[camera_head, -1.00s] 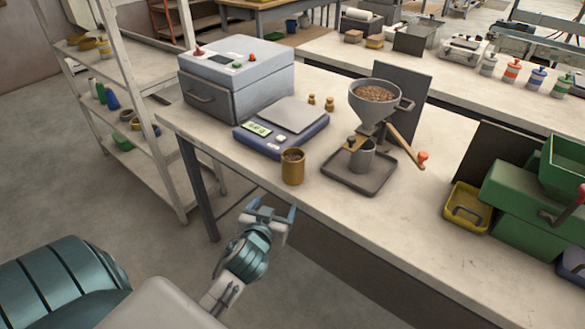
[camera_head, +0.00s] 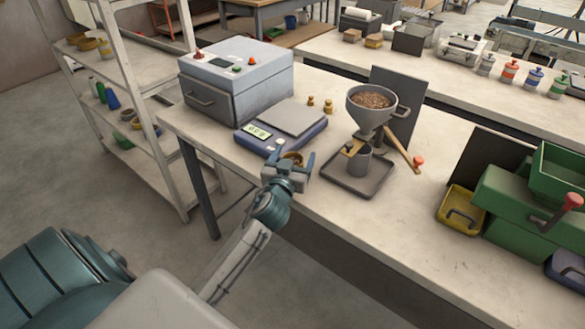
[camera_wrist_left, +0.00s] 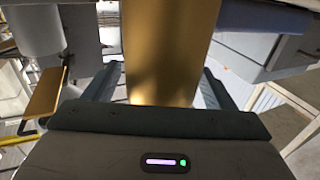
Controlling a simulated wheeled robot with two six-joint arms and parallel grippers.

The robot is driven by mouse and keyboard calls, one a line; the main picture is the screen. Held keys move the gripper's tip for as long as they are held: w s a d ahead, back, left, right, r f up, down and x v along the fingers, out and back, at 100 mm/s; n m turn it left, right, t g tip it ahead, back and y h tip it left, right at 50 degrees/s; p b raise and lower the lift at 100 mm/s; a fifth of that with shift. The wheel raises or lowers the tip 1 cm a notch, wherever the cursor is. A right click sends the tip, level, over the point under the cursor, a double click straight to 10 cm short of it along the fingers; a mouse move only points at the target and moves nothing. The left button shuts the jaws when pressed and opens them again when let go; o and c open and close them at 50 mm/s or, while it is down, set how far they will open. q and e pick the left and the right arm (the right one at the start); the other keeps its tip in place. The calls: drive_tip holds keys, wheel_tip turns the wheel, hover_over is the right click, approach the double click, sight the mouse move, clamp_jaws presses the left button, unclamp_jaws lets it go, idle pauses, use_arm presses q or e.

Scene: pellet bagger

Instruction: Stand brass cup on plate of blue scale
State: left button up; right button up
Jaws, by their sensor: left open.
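The brass cup (camera_head: 292,159) stands upright on the bench, in front of the blue scale (camera_head: 262,145), and holds brown pellets. The scale's grey plate (camera_head: 294,117) is empty. My left gripper (camera_head: 289,167) is open at the cup, with one finger on each side, and it hides most of the cup in the head view. In the left wrist view the cup's gold wall (camera_wrist_left: 168,50) fills the middle between the spread fingers. I cannot tell whether either finger touches it. My right gripper is not in view.
Two small brass weights (camera_head: 319,104) stand behind the scale. The pellet funnel (camera_head: 370,105) over its grey tray (camera_head: 358,188) stands close to the right. A grey box machine (camera_head: 237,80) is behind the scale on the left.

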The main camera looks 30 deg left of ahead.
use_arm(q)
drive_tip(key=shift+w+a, duration=0.2)
drive_tip(key=shift+w, duration=0.3)
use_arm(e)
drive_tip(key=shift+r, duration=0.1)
use_arm(q)
drive_tip(key=shift+s, duration=0.1)
drive_tip(key=shift+c, duration=0.3)
drive_tip(key=c, duration=1.1)
drive_tip(key=shift+r, duration=0.1)
